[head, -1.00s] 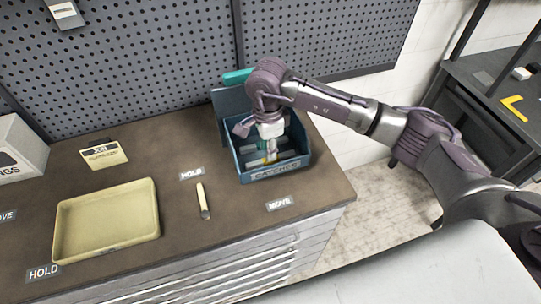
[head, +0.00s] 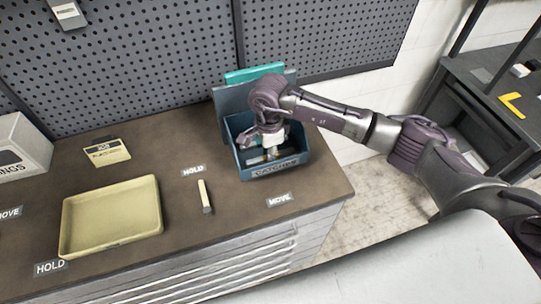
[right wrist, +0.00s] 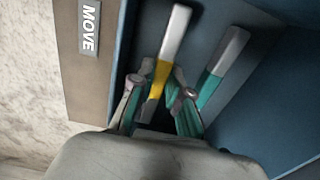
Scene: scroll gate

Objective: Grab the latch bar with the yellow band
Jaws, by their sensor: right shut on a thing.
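The latch bar with the yellow band (right wrist: 173,38) lies in the blue CATCHES bin, its silver end pointing away in the right wrist view. My right gripper (right wrist: 161,94) is shut on this bar, one finger on each side near the yellow band. A second bar with a teal band (right wrist: 221,64) lies to its right, apart from it. In the head view my right gripper (head: 268,156) reaches down inside the bin (head: 275,172) and hides most of the bars. My left gripper is not in view.
The bin's walls stand close around my right gripper, with its raised back panel behind. A MOVE label (head: 280,199) lies in front. A small wooden-looking bar (head: 204,196) and a yellow tray (head: 110,217) are to the left, with bare worktop between them.

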